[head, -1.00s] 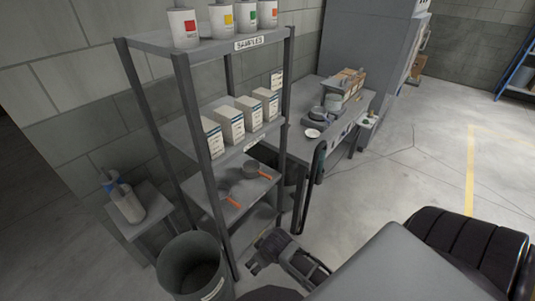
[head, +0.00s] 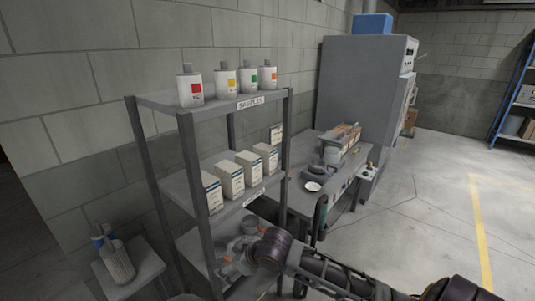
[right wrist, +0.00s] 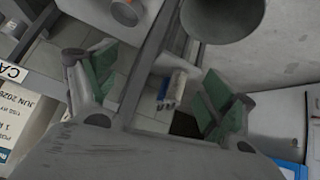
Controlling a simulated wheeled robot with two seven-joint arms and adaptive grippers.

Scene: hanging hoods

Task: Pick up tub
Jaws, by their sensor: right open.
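I cannot tell for sure which thing is the tub. Grey pans (head: 252,224) with orange handles stand on the lower shelf, partly hidden by my arm. My right gripper (head: 230,252) is in front of that shelf, overlapping the pans in the head view. In the right wrist view its green-padded fingers (right wrist: 158,80) are apart with nothing held between them. My left gripper is not in view.
The grey rack (head: 190,155) holds white bottles (head: 222,84) on top and white boxes (head: 230,178) below. A small side table (head: 128,268) with bottles stands left. A workbench (head: 312,200) stands behind, right of the rack. The floor at right is clear.

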